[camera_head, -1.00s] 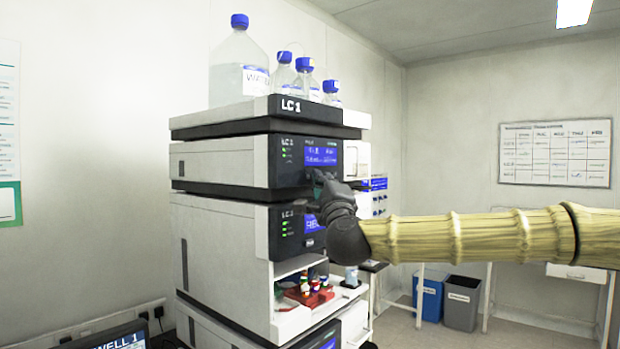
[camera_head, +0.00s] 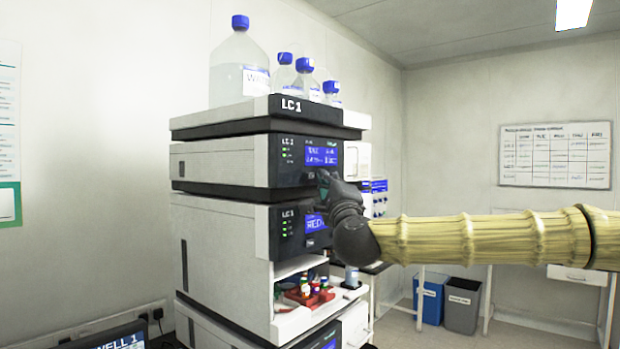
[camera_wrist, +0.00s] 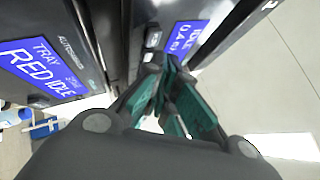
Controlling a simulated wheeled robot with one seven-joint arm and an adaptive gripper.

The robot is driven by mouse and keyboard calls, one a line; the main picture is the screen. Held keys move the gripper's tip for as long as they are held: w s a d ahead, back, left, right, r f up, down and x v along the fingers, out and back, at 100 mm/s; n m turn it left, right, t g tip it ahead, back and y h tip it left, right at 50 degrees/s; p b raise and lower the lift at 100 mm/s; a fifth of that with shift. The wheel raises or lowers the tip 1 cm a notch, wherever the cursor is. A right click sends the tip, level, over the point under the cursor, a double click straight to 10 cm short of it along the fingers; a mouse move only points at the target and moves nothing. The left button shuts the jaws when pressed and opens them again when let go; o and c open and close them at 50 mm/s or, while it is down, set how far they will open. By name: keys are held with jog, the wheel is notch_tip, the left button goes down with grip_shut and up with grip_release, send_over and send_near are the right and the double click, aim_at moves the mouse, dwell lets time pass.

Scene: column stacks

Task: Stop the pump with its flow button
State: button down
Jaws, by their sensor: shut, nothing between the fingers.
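The pump module (camera_head: 220,163), labelled LC 1, is the upper unit of the stack, with green lights and a lit blue screen (camera_head: 322,157). My gripper (camera_head: 322,180) is shut and empty just in front of the panel, below the screen. In the wrist view its teal-padded fingers (camera_wrist: 166,75) point at the buttons; I cannot tell whether they touch.
Below is the autosampler (camera_head: 220,230), its screen (camera_wrist: 45,70) reading TRAY RED IDLE. A red vial rack (camera_head: 310,297) sits in its open bay. Bottles (camera_head: 240,75) stand on top of the stack. Free air lies to the right of the panel.

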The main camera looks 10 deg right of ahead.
jog(key=s+d, duration=0.1)
jog(key=s, duration=0.1)
jog(key=s+d+b, duration=0.1)
jog(key=s+d, duration=0.1)
jog(key=shift+d, duration=0.1)
dwell(0.5)
dwell(0.6)
